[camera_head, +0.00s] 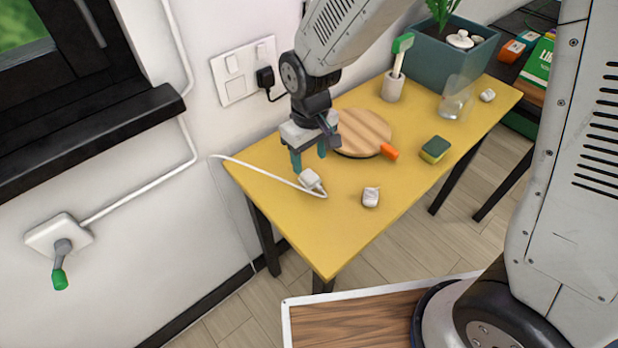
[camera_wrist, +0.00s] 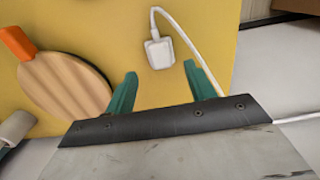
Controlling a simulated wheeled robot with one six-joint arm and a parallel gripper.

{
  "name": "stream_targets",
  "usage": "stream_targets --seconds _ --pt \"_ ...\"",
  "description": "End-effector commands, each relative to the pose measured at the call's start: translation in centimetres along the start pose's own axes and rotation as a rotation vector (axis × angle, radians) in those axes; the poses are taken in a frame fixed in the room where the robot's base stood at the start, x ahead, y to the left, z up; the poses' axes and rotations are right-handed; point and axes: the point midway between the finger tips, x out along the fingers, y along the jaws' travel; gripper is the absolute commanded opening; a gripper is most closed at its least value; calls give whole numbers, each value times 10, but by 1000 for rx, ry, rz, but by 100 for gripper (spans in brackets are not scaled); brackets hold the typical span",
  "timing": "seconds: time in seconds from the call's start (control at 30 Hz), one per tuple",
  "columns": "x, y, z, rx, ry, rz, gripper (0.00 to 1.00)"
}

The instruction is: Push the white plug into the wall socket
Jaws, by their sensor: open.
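The white plug (camera_head: 311,180) lies on the yellow table, its white cable running left toward the wall; it also shows in the wrist view (camera_wrist: 160,53). My gripper (camera_head: 308,160) is open above and just behind the plug, its teal fingers pointing down. In the wrist view the plug appears just beyond and between the fingertips (camera_wrist: 161,72), not gripped. The wall socket (camera_head: 234,90) is a white double plate with two switches on the wall behind the table. A black plug (camera_head: 265,77) sits in its right half; no plug shows in its left half.
A round wooden board (camera_head: 362,132) with an orange item (camera_head: 389,152) lies right of my gripper. A small white object (camera_head: 371,197), a sponge (camera_head: 435,149), a cup with a green-headed tool (camera_head: 393,88) and a planter (camera_head: 440,60) also stand on the table (camera_head: 310,235). The front left is clear.

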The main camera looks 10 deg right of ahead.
Motion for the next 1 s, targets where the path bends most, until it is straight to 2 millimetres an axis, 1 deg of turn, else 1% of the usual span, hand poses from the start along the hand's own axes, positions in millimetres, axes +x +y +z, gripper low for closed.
stream_targets --seconds 0.07,0.17,0.3,0.43,0.57,0.83,0.87,0.9,0.97,1.0 --pt "1 0 0 0 -1 0 55" --pt "9 0 1 0 -4 0 55" --pt "32 -1 2 0 -6 -1 55" --pt "47 -1 2 0 -4 0 55" --pt "52 -1 1 0 -1 0 55" --pt "52 -1 1 0 -1 0 55" --pt "52 -1 1 0 -1 0 52" --pt "52 -1 1 0 0 0 41" --pt "52 -1 1 0 0 0 24" --pt "52 -1 1 0 0 0 13"
